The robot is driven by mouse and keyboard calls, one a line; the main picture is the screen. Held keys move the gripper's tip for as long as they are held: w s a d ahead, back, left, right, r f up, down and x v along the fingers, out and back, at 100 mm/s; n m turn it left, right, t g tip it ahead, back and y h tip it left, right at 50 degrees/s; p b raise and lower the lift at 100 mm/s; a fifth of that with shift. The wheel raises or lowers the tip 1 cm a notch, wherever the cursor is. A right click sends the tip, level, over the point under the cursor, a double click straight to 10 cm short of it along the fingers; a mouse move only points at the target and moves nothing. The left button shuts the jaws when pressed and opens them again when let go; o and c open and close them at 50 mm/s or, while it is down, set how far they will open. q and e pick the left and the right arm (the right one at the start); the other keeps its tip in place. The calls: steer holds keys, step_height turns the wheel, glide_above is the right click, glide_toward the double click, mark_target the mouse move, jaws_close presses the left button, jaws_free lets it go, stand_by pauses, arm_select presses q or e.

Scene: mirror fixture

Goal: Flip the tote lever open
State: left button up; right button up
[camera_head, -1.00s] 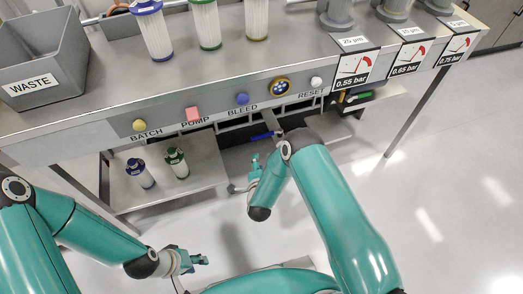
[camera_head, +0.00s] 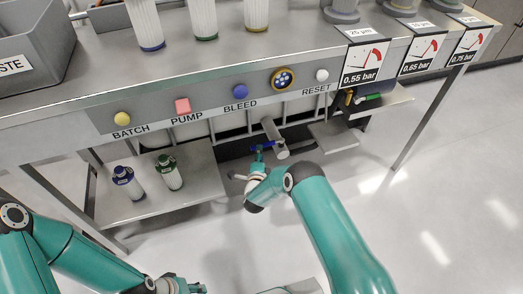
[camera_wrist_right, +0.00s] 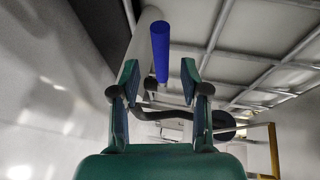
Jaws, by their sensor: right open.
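The blue lever handle (camera_head: 268,145) shows under the front of the bench, beside a grey cylindrical part (camera_head: 274,138). My right gripper (camera_head: 258,156) is just below and left of it, partly hidden by its own wrist. In the right wrist view, the blue handle (camera_wrist_right: 160,52) stands upright between the two fingers of my open right gripper (camera_wrist_right: 158,80), with gaps on both sides. I cannot tell how far beyond the fingertips it lies. My left gripper (camera_head: 188,287) is low at the bottom edge of the head view, partly cut off.
The bench front carries a row of buttons, including BLEED (camera_head: 240,91) and RESET (camera_head: 322,75). A lower shelf (camera_head: 205,185) at the left holds two small canisters (camera_head: 128,182). A grey waste bin (camera_head: 45,65) stands on the bench. The floor at right is clear.

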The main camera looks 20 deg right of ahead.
mark_target(266, 145)
steer(key=b+x, duration=0.1)
steer(key=x, duration=0.3)
steer(key=shift+w+d+f+b, duration=0.1)
steer(key=shift+w+f+b, duration=0.1)
steer(key=shift+b, duration=0.2)
steer(key=shift+w+d, duration=0.2)
steer(key=shift+w, duration=0.3)
steer(key=shift+c, duration=0.3)
jaws_close()
